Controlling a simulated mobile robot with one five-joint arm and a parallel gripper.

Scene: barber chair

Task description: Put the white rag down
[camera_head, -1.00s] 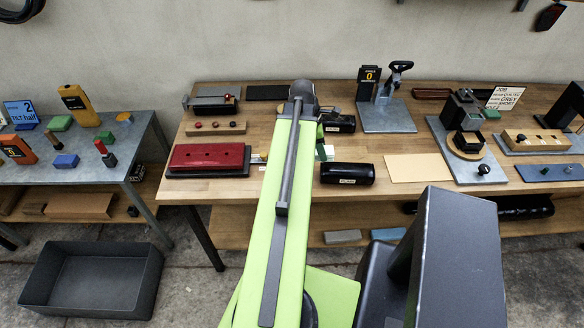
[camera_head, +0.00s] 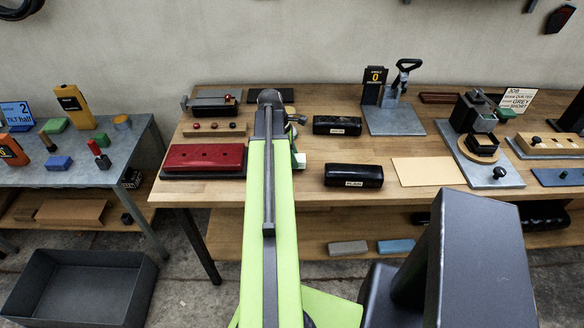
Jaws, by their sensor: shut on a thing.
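My green arm reaches forward over the wooden bench (camera_head: 235,118), and its forearm hides most of my gripper (camera_head: 296,150). A small white piece, apparently the white rag (camera_head: 299,160), shows just right of the forearm, at the hidden gripper. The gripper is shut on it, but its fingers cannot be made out. The rag appears over the bench between the red block (camera_head: 203,157) and the front black box (camera_head: 353,176). Whether it touches the bench top is hidden.
A second black box (camera_head: 337,125) stands behind the front one. A tan mat (camera_head: 428,171) lies right of it, with a clamp stand (camera_head: 395,116) behind. Several fixtures crowd the right end. A grey bin (camera_head: 80,287) sits on the floor at left.

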